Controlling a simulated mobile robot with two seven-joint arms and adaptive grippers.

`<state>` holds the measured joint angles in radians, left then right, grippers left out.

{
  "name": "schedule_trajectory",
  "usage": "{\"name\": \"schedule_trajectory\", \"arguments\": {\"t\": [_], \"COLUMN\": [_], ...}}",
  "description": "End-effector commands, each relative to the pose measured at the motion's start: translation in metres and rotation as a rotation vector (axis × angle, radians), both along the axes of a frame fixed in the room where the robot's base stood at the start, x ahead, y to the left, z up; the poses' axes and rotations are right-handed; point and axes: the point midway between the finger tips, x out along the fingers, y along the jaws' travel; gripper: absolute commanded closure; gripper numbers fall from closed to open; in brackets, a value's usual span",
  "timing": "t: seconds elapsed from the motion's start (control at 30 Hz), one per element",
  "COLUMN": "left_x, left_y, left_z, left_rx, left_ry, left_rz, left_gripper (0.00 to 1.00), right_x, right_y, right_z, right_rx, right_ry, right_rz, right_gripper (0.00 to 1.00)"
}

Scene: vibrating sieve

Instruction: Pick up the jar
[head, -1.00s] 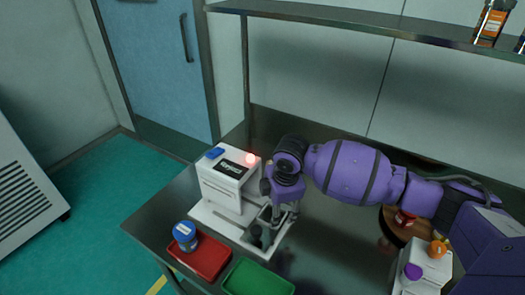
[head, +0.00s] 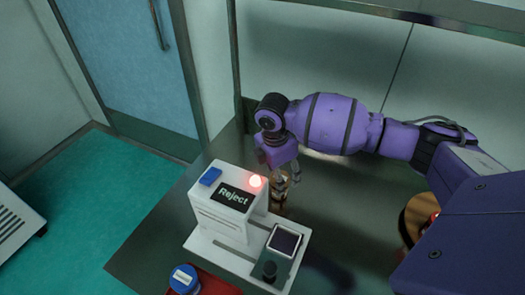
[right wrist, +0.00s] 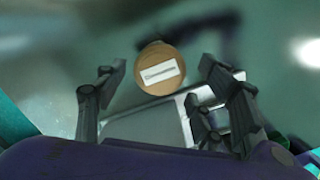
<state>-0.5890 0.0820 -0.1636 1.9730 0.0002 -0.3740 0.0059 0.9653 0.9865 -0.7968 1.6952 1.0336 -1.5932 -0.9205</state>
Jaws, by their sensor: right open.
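A jar with a round tan lid and white label (right wrist: 158,70) stands between and slightly beyond the fingertips in the right wrist view. In the head view, a tan jar (head: 280,188) shows partly behind the white machine, largely covered by my fingers. My right gripper (right wrist: 164,72) is open, one finger on each side of the lid, with gaps showing. In the head view, the right gripper (head: 285,178) points down behind the machine. A second jar with a blue lid (head: 184,280) is at the bottom edge, in the red tray (head: 222,284). My left gripper is out of view.
The white machine (head: 222,207) has a "Reject" display, a lit red lamp (head: 255,181) and a blue button (head: 210,176). Its plate holds a grey platform (head: 284,242). A shelf edge (head: 400,18) runs above.

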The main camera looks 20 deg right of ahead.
Motion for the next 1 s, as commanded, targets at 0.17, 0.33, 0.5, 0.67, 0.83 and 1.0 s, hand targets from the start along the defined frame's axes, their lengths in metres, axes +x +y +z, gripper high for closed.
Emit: {"name": "schedule_trajectory", "arguments": {"t": [0.17,0.33,0.5,0.67,0.83,1.0], "left_x": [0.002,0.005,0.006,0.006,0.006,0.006], "left_y": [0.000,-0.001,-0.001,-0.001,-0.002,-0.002], "left_z": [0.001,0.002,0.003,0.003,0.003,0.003], "left_rx": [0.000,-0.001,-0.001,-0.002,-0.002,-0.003], "left_ry": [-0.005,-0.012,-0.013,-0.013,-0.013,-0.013], "left_rz": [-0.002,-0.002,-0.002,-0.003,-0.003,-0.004], "left_gripper": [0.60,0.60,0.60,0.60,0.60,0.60], "right_x": [0.001,0.001,0.002,0.002,0.002,0.002], "right_y": [-0.004,-0.006,-0.006,-0.006,-0.006,-0.006], "right_z": [-0.028,-0.043,-0.042,-0.042,-0.042,-0.041], "right_rx": [-0.001,0.000,-0.001,-0.001,-0.001,-0.001], "right_ry": [0.004,0.001,0.000,-0.001,-0.001,-0.001], "right_rz": [-0.002,0.001,0.000,0.000,0.000,0.000], "right_gripper": [0.37,0.37,0.37,0.58,0.80,0.86]}}
